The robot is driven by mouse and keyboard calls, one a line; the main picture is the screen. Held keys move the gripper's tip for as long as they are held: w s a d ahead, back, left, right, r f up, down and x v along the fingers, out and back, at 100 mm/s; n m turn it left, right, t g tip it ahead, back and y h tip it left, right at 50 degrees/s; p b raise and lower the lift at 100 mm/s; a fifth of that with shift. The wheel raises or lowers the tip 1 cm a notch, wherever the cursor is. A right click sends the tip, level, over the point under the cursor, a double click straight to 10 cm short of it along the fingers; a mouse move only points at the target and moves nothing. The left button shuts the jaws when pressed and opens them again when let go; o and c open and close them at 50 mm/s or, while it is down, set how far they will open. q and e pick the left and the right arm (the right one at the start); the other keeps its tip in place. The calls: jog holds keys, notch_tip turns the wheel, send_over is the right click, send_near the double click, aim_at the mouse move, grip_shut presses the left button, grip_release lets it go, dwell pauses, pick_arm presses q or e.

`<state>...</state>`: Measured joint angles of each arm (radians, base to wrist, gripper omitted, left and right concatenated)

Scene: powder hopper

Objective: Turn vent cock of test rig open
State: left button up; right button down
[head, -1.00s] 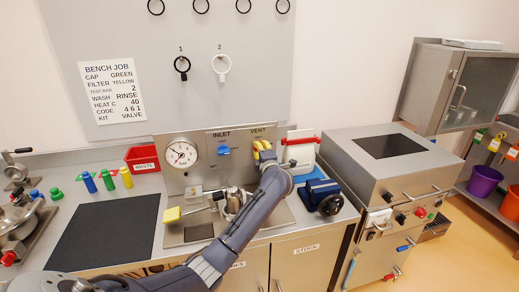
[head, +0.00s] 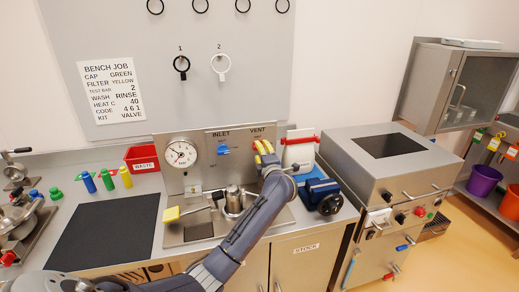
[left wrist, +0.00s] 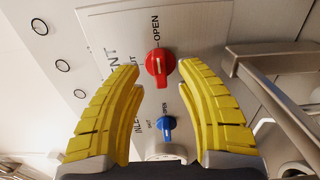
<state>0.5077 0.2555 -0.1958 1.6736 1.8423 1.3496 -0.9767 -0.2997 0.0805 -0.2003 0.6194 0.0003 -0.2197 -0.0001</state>
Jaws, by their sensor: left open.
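The vent cock is a red knob with a pale stripe (left wrist: 160,62), on the test rig's panel (head: 205,145). In the left wrist view the OPEN label is above it and the SHUT label, partly covered, is to its left. The stripe runs roughly up and down the picture. My left gripper (head: 264,151) has yellow fingers and is open in front of the vent cock. In the left wrist view its fingertips (left wrist: 160,65) lie on either side of the knob, with visible gaps. The blue inlet cock (left wrist: 167,128) sits below. My right gripper is not in view.
A round gauge (head: 180,153) is left of the inlet cock. A metal cylinder (head: 234,198) and a yellow-ended lever (head: 172,214) stand low on the rig. A blue vise (head: 320,194) is close on the right. A dark mat (head: 105,230) lies clear on the left.

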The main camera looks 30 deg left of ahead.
pick_arm(q)
jog(key=v, duration=0.9)
jog(key=shift+s+r, duration=0.1)
